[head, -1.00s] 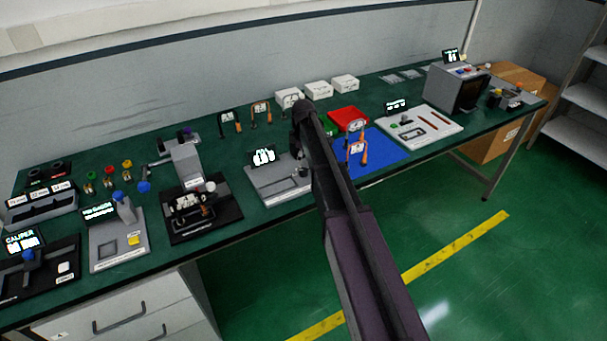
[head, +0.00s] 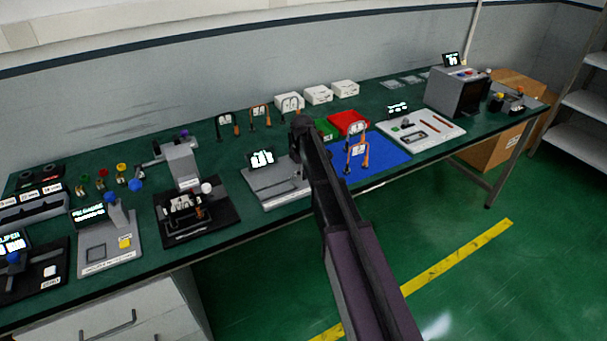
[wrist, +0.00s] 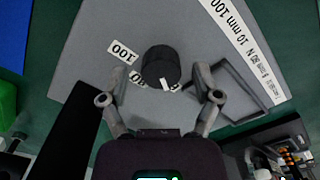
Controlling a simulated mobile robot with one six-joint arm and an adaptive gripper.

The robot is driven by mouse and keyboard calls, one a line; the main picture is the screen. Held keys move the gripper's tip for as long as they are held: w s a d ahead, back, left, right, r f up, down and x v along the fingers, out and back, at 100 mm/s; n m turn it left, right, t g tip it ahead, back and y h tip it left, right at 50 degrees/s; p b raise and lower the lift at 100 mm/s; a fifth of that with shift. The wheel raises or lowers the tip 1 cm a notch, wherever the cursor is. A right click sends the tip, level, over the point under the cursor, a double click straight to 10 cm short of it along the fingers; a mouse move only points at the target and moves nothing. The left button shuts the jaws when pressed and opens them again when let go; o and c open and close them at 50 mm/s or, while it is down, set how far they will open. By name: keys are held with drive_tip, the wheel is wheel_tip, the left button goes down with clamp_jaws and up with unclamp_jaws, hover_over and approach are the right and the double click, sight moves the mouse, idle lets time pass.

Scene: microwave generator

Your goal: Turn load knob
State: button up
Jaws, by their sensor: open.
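The load knob (wrist: 160,66) is a black round knob with a white pointer mark, standing on a grey plate (wrist: 105,35) in the wrist view. Small white labels, one reading 100, lie beside it. My gripper (wrist: 161,78) is open, with one finger on each side of the knob and a visible gap on both sides. I cannot tell how high the fingertips are relative to the knob. In the head view, a grey plate with a lit display (head: 262,158) shows left of my arm. My arm hides the gripper and knob there.
A raised dark frame (wrist: 245,85) and a long white label strip (wrist: 240,50) lie right of the knob. A black fixture (head: 195,212) stands left of the grey plate in the head view. A blue mat (head: 385,152) with clamp-like gauges lies to the right.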

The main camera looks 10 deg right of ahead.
clamp_jaws()
drive_tip(key=shift+d, duration=0.1)
